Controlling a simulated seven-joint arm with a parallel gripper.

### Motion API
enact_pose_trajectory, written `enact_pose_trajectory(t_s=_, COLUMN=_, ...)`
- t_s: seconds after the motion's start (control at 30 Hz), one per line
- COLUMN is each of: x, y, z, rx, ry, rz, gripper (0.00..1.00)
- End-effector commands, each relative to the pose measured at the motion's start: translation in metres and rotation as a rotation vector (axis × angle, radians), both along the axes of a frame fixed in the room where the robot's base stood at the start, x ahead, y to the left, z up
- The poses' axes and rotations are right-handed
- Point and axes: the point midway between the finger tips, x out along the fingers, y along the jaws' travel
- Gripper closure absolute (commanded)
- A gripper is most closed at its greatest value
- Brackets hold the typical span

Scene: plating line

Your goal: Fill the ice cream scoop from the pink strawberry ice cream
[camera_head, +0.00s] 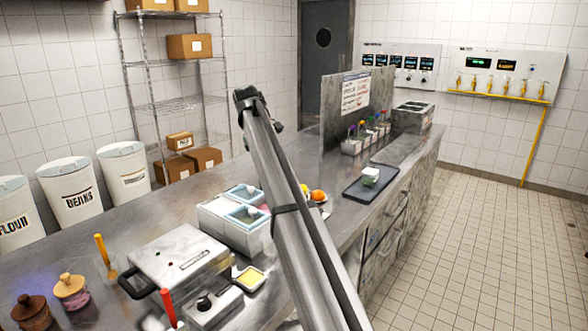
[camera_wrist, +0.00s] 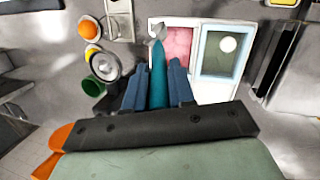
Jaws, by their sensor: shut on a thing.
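My gripper (camera_wrist: 158,88) is shut on the teal handle of the ice cream scoop (camera_wrist: 157,80) in the wrist view. The scoop's grey metal head (camera_wrist: 156,30) points away from me, at the left edge of the pink strawberry ice cream (camera_wrist: 181,46). I cannot tell whether the head touches the ice cream, and its bowl shows too small to tell what is in it. The pink ice cream lies in the left compartment of a white ice cream box (camera_wrist: 212,92). The box also shows in the head view (camera_head: 217,228), where my arm hides my gripper and the scoop.
Beside the pink is a grey-green compartment (camera_wrist: 220,65) with a white round spot. Left of the scoop are a round metal dish (camera_wrist: 104,65), an orange fruit (camera_wrist: 89,29) and a green cup (camera_wrist: 94,87). A dark tray (camera_head: 357,187) lies farther along the counter.

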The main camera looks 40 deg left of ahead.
Motion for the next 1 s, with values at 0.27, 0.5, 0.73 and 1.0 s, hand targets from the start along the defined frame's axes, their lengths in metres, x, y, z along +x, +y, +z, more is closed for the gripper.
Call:
enact_pose_trajectory(t_s=0.27, x=-0.04, y=0.041, z=0.019, rx=-0.078, ry=-0.094, rz=0.249, gripper=1.0)
enact_pose_trajectory(t_s=0.5, x=-0.046, y=0.048, z=0.021, rx=-0.091, ry=-0.116, rz=0.297, gripper=1.0)
enact_pose_trajectory(t_s=0.73, x=-0.046, y=0.047, z=0.012, rx=-0.09, ry=-0.116, rz=0.295, gripper=1.0)
enact_pose_trajectory(t_s=1.0, x=-0.046, y=0.047, z=-0.008, rx=-0.09, ry=-0.115, rz=0.294, gripper=1.0)
